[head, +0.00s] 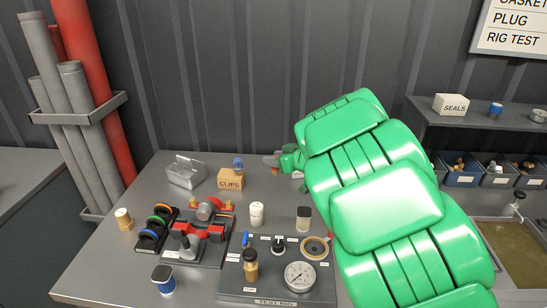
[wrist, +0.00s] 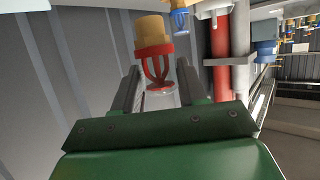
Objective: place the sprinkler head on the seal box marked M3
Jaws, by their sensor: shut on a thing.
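The sprinkler head (wrist: 153,50) has a tan, brass-like body and a red open frame with a disc. My gripper (wrist: 158,88) is shut on it, with one finger on each side. In the head view my gripper (head: 273,161) is above the back of the table, to the right of the CLIPS box, and the sprinkler head is mostly hidden or too small to make out. A white box marked SEALS (head: 452,104) sits on the raised shelf at the right, far from my gripper. I can read no M3 mark on any box.
Blue bins (head: 461,179) sit below the shelf.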

